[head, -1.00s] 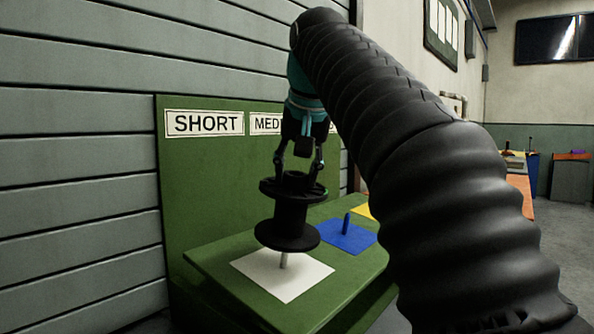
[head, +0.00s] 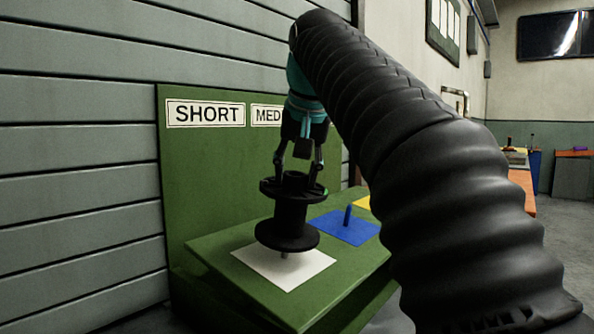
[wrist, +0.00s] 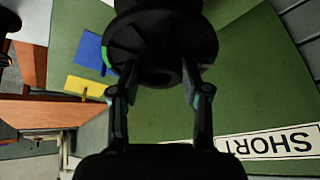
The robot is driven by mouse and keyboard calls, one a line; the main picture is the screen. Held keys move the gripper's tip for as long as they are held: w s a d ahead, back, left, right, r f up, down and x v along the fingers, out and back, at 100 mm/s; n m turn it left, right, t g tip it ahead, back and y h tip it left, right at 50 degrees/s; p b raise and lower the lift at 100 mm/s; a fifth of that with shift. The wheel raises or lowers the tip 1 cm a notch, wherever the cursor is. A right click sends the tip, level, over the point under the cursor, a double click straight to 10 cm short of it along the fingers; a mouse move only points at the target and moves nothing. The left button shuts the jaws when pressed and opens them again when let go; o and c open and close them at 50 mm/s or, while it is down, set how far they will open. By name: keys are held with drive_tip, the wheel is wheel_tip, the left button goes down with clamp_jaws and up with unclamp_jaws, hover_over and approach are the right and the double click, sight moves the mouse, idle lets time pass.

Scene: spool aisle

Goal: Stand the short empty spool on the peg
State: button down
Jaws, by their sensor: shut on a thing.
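My gripper (head: 301,163) is shut on the black empty spool (head: 288,212) by its top end. The spool is upright above the white square (head: 305,272) under the SHORT sign (head: 205,113). A short length of the grey peg (head: 284,255) shows below the spool's lower flange; the peg's top is hidden by the spool, and I cannot tell how far it is inside.
A blue square (head: 335,232) with a blue peg (head: 348,215) lies to the right on the same green stand (head: 215,262). A yellow square (head: 363,202) is partly hidden behind my arm. The green back panel (head: 215,165) rises close behind the spool.

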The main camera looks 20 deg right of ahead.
sight(294, 189)
drive_tip(key=shift+w+a+f+b, duration=0.2)
drive_tip(key=shift+f+b, duration=0.6)
drive_tip(key=shift+f, duration=0.4)
drive_tip(key=shift+w+a+f+b, duration=0.15)
drive_tip(key=shift+f+b, duration=0.6)
drive_tip(key=shift+f, duration=0.4)
drive_tip(key=shift+c, duration=2.3)
unclamp_jaws()
drive_tip(key=shift+d, duration=0.1)
drive_tip(key=shift+r, duration=0.15)
drive_tip(key=shift+v, duration=3.7)
drive_tip(key=shift+s, duration=0.15)
